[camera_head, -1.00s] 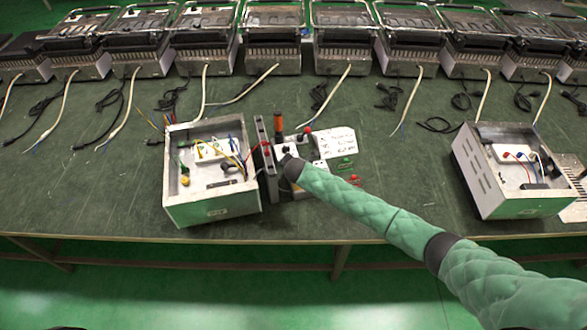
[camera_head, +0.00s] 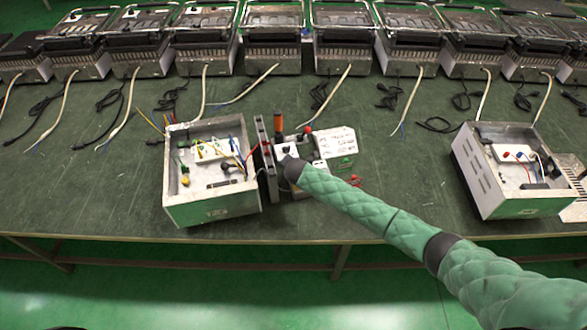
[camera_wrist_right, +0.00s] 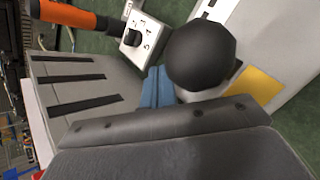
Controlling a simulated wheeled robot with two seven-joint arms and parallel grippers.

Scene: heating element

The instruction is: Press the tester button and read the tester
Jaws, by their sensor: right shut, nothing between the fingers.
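The tester is a pale unit (camera_head: 337,145) with dark markings on its top and a green patch on its front, in the middle of the bench in the head view. My right arm reaches in from the lower right and its dark end covers part of the equipment left of the tester. In the right wrist view my right gripper's blue fingertips (camera_wrist_right: 158,88) are together and empty. They are beside a large black round knob (camera_wrist_right: 201,55), which hides part of what is behind it. I cannot tell whether they touch it. No tester reading is legible. My left gripper is out of view.
An orange-handled tool (camera_head: 278,122) stands upright by a dark upright panel (camera_head: 265,160). An open metal box with wiring (camera_head: 212,208) is at left, another (camera_head: 525,207) at right. Several heaters with cables line the back. Green bench (camera_head: 400,170) is clear between tester and right box.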

